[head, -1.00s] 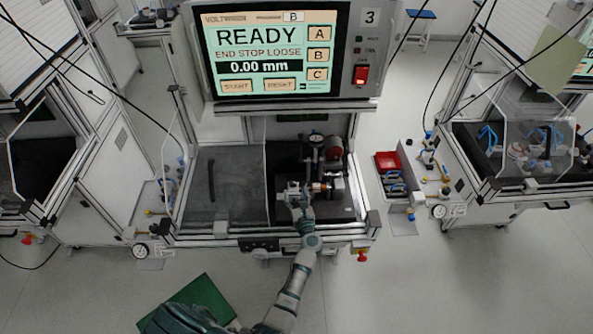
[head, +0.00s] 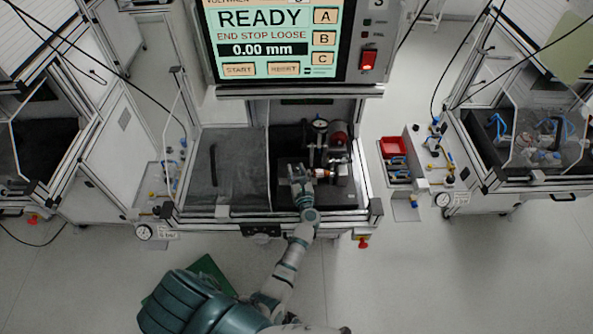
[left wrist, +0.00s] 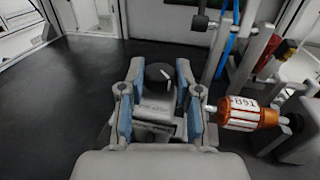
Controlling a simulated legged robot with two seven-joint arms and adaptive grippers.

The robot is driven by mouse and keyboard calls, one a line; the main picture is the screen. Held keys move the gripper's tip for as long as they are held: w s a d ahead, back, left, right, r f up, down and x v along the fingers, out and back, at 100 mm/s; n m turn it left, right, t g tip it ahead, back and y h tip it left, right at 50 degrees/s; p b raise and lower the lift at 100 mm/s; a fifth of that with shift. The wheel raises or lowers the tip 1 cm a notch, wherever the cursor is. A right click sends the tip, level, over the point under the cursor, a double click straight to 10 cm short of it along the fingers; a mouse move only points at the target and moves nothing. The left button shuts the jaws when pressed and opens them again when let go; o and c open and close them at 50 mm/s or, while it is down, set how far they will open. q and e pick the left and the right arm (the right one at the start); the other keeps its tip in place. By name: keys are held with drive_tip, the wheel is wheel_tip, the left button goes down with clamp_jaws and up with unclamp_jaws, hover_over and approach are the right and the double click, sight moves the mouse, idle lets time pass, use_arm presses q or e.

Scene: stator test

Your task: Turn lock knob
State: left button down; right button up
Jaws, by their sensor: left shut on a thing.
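The lock knob (left wrist: 156,76), a dark round knob with a white pointer mark, shows between the fingertips in the left wrist view. My left gripper (left wrist: 158,84) is shut on it, with a blue-padded finger at each side. Below the knob is a grey block, partly hidden by the gripper. In the head view my left gripper (head: 301,182) is at the fixture in the right half of the open test station, and hides the knob. A copper-orange stator part (left wrist: 247,113) with a white label lies right of the gripper. My right gripper is in neither view.
The screen (head: 272,38) above the station reads READY, END STOP LOOSE, 0.00 mm. A dial gauge (head: 320,125) stands behind the fixture. A red bin (head: 393,147) stands outside, to the right.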

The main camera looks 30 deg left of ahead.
use_arm(q)
drive_tip(key=shift+m+t+h+p, duration=0.35)
drive_tip(key=shift+m+t+h, duration=0.35)
drive_tip(key=shift+h, duration=0.1)
drive_tip(key=m+t+h, duration=0.2)
drive_tip(key=h, duration=0.1)
drive_tip(key=shift+s+a+f+m+h+p, duration=0.1)
drive_tip(key=shift+a+m+h+p, duration=0.05)
drive_tip(key=shift+m+h+p, duration=0.15)
drive_tip(key=shift+m+t+h, duration=0.5)
drive_tip(key=shift+m+h, duration=0.6)
drive_tip(key=shift+h, duration=0.5)
drive_tip(key=shift+f, duration=0.1)
drive_tip(key=c, duration=1)
unclamp_jaws()
drive_tip(key=shift+o, duration=1.1)
drive_tip(key=shift+a, duration=0.1)
drive_tip(key=v, duration=0.7)
drive_tip(key=shift+s, duration=0.25)
